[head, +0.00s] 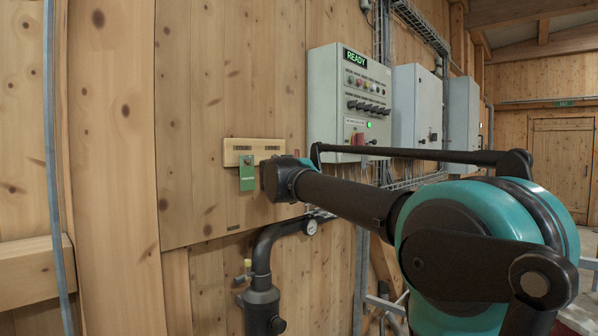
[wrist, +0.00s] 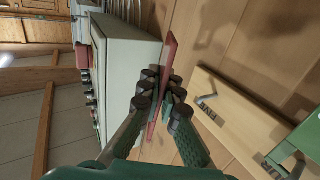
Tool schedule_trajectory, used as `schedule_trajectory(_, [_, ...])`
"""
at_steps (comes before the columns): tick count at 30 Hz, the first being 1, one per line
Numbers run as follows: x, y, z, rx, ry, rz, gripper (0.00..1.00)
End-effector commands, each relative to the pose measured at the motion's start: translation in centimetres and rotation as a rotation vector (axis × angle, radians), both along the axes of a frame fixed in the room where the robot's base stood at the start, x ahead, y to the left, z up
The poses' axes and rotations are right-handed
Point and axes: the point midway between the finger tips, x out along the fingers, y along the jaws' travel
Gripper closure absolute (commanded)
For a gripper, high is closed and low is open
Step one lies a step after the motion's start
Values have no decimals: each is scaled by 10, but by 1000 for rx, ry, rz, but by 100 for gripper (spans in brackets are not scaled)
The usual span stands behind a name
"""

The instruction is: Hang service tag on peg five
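A thin red tag (wrist: 168,57) shows nearly edge-on in the wrist view, between the two fingers of my gripper (wrist: 160,95). The fingers are closed in on it from both sides. The pale wooden peg board (wrist: 238,112) is to the right of the fingers, apart from the tag. In the head view the board (head: 232,155) is on the wall just beyond my wrist, with small dark markings. A green tag (head: 247,180) hangs at its left part and also shows in the wrist view (wrist: 300,140).
A grey control cabinet (head: 333,95) with a lit READY sign is on the wall right of the board, with more cabinets (head: 417,100) beyond. The wall left of the board is bare.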

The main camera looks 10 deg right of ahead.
Motion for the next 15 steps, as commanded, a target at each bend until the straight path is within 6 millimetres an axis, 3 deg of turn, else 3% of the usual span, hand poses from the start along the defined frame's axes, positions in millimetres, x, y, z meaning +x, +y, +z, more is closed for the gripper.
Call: schedule_trajectory(15, [18, 13, -2, 0, 0, 0, 100])
